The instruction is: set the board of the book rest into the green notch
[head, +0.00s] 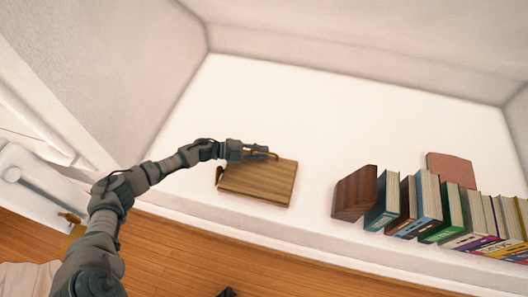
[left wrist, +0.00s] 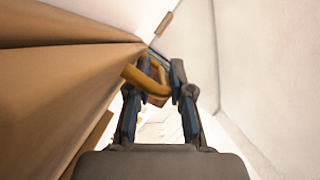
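The book rest's wooden board (head: 258,180) lies on the white ledge, with a brass-coloured bail (head: 262,154) at its upper edge and another brass part at its left edge. My left gripper (head: 255,155) is at that upper edge, by the bail. In the left wrist view the bail (left wrist: 136,77) crosses between and in front of the fingers (left wrist: 161,68). The fingers stand some way apart, and I cannot tell whether they grip it. A large brown surface, probably the board (left wrist: 60,85), fills the left of that view. No green notch can be made out.
A row of books (head: 450,215) stands at the right behind a dark wooden bookend (head: 354,193). A reddish block (head: 451,169) lies behind them. The white ledge (head: 300,110) is clear behind the board. Sloped walls close in left and above. A dark shape at the bottom edge is unclear.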

